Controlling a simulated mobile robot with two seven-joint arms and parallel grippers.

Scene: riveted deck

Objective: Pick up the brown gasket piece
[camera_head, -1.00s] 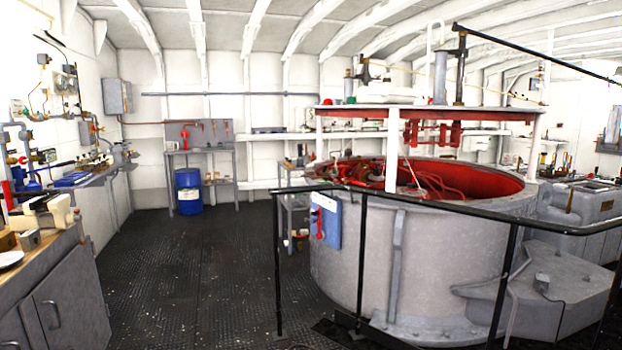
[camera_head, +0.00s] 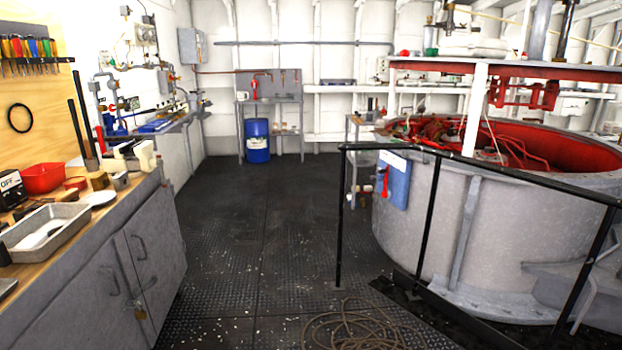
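I cannot make out a brown gasket piece for certain. On the wooden workbench at the left, a small brown block (camera_head: 98,181) stands among other items, but it is too small to identify. Neither of my grippers is in view.
The workbench (camera_head: 150,182) holds a metal tray (camera_head: 47,231), a red bin (camera_head: 43,178) and a white dish (camera_head: 99,198). A black railing (camera_head: 432,215) guards the large grey tank (camera_head: 455,205). A coiled rope (camera_head: 360,328) lies on the floor.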

